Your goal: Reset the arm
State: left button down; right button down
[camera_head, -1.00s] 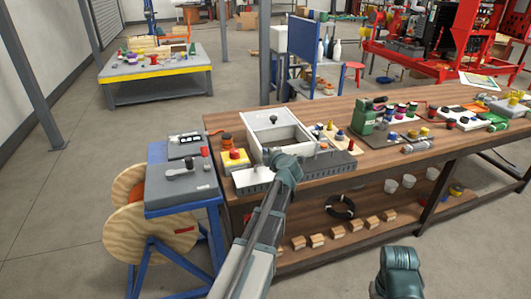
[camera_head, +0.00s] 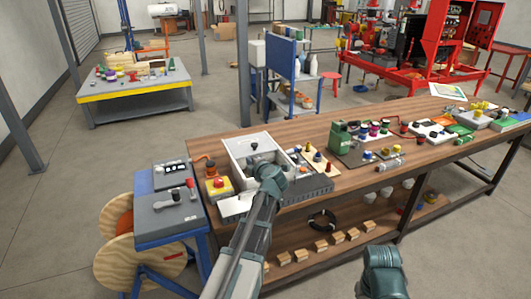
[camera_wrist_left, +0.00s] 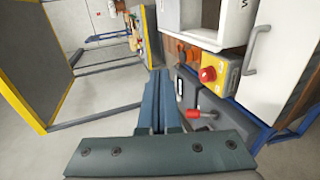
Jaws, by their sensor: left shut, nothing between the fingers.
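My left arm reaches up from the bottom of the head view, and its teal wrist end is in front of a white open-topped box (camera_head: 236,148) on the wooden bench. My left gripper (camera_wrist_left: 158,75) shows in the wrist view with its two teal fingers together and nothing between them. In the head view the fingers are hard to make out against the box. A yellow block with a red button (camera_head: 217,184) sits left of the box; it shows in the wrist view (camera_wrist_left: 213,73) too. Part of my right arm shows at the bottom; its gripper does not.
A blue stand with a grey top (camera_head: 160,212) adjoins the bench's left end, above a wooden reel (camera_head: 120,265). A green container (camera_head: 341,138) and several small parts crowd the wooden bench (camera_head: 420,155). A yellow-edged table (camera_head: 135,92) stands behind. Open floor lies between.

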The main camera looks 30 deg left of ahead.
pick_arm(q)
jog(key=w+d+r+m+t+h, duration=0.45)
jog(key=d+r+m+t, duration=0.3)
jog(key=d, duration=0.35)
jog(key=s+d+f+m+h, duration=0.1)
jog(key=d+f+m+h, duration=0.1)
jog(key=d+m+h, duration=0.5)
jog(key=s+d+f+m+h, duration=0.1)
jog(key=d+f+m+h, duration=0.1)
jog(key=d+m, duration=0.45)
jog(key=s+d+f+m+g+h, duration=0.35)
jog(key=s+d+f+g, duration=0.2)
jog(key=d+f, duration=0.2)
jog(key=s+a+f+m+g+y, duration=0.25)
jog(key=s+f+g, duration=0.3)
jog(key=s, duration=0.45)
jog(key=s+a+f+m+g+y, duration=0.1)
jog(key=s+f+g+y, duration=0.4)
jog(key=s, duration=0.5)
jog(key=s+d+m+g, duration=0.1)
jog(key=s+d+m, duration=0.2)
jog(key=d, duration=0.6)
jog(key=shift+s+d+f+m, duration=0.2)
jog(key=shift+s+d+m, duration=0.15)
jog(key=shift+s, duration=0.85)
